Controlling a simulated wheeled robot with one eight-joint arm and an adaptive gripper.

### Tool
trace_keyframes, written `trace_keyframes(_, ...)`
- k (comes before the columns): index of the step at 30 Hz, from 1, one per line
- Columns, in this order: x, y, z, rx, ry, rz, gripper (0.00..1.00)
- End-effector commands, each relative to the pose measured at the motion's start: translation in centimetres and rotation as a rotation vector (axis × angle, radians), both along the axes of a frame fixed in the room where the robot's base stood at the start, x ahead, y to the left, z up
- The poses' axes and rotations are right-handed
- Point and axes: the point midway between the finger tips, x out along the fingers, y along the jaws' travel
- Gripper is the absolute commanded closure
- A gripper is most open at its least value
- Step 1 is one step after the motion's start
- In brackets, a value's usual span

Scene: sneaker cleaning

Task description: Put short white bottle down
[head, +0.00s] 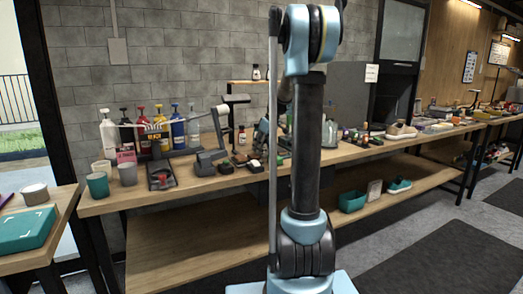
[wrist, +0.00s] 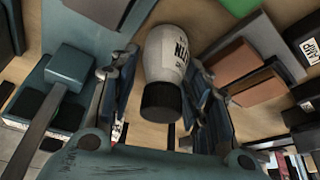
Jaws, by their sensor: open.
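The short white bottle (wrist: 166,57), with a black cap and dark lettering, shows in the wrist view. It lies between the two fingers of my gripper (wrist: 160,88), its cap towards the camera. The fingers are spread on either side of it, and a narrow gap shows beside the bottle. Wooden surface is visible around and behind it; I cannot tell whether its base rests fully on the wood. In the head view my own arm covers the middle of the bench, and I cannot make out my gripper or this bottle there for sure.
The long wooden bench (head: 230,182) holds several pump bottles (head: 178,130) at the left and small items near the middle. In the wrist view a brown block (wrist: 238,65) and dark boxes (wrist: 300,92) lie right of the gripper. A teal box (head: 22,230) sits on the left table.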

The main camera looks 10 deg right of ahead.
Motion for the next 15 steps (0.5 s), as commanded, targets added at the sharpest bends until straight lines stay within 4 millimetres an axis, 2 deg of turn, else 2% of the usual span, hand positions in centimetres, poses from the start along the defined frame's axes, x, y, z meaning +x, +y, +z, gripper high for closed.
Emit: trace_keyframes(15, -2.6, -2.2, 8.3, 0.000, 0.000, 0.000, 0.56)
